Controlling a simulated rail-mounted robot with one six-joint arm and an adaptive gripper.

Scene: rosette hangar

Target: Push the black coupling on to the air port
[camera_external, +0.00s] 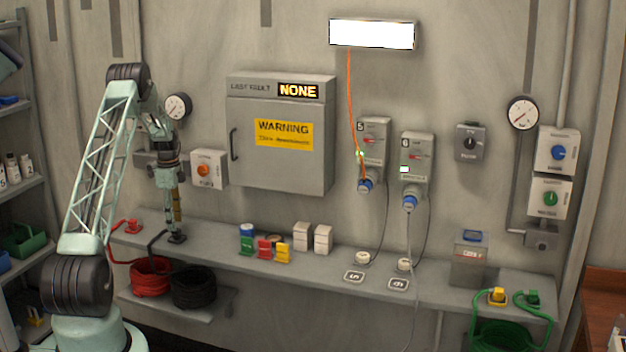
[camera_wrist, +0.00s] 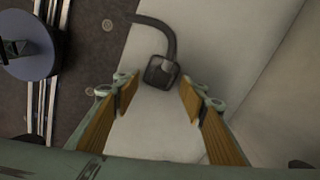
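The black coupling (camera_external: 177,238) sits on the left part of the wall shelf, with a black hose running from it. In the wrist view the coupling (camera_wrist: 162,72) shows as a dark square block between and beyond the fingertips. My gripper (camera_external: 175,214) points down above it. In the wrist view my gripper (camera_wrist: 155,95) is open, with a wide gap between its wood-coloured finger pads and nothing held. I cannot tell which fitting is the air port. A grey box (camera_external: 145,158) near the left gauge is partly hidden by my arm.
A red coupling (camera_external: 132,226) stands left on the shelf (camera_external: 215,252). Coloured blocks (camera_external: 265,248) and white boxes (camera_external: 312,238) stand to the right. A switch box (camera_external: 209,169) and cabinet (camera_external: 280,160) are on the wall.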

